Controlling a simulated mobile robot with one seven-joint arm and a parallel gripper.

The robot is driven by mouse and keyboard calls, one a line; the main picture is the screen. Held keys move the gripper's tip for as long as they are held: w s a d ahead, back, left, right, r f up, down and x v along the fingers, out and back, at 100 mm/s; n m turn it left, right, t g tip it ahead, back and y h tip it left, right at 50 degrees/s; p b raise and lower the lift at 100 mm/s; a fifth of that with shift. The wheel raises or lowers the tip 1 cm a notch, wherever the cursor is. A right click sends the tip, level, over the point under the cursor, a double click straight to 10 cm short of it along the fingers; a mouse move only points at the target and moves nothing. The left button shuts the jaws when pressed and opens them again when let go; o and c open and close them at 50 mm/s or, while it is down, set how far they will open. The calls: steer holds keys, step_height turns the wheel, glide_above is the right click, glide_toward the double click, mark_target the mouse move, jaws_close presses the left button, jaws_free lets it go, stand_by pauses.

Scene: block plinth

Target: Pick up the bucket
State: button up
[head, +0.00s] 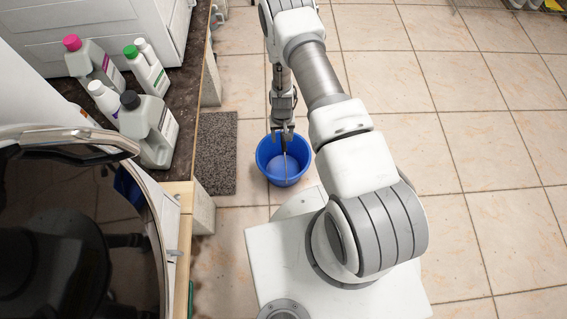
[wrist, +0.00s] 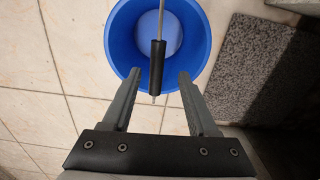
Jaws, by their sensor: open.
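A blue bucket (head: 270,174) stands upright on the tiled floor in the head view, close to the front of my white base. Its handle, a thin metal bar with a black grip (wrist: 157,66), crosses over the opening in the wrist view. My gripper (wrist: 160,74) is open above the bucket's near rim, with one finger on each side of the black grip. Whether a finger touches the grip I cannot tell. In the head view my gripper (head: 284,130) hangs over the bucket's far side and hides part of the rim. The blue bucket (wrist: 122,40) looks empty.
A grey speckled mat (head: 217,155) lies on the floor left of the bucket. A dark counter (head: 185,75) with several bottles (head: 148,130) stands at the left. A round dark-glass appliance door (head: 80,230) is at the lower left.

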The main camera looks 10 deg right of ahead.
mark_target(283, 142)
steer(key=f, duration=0.1)
steer(key=f+b, duration=0.1)
steer(key=f, duration=0.2)
steer(key=shift+d+f+b, duration=0.15)
steer(key=shift+d+b, duration=0.1)
steer(key=shift+b, duration=0.15)
steer(key=shift+w, duration=0.1)
jaws_close()
stand_by(0.9)
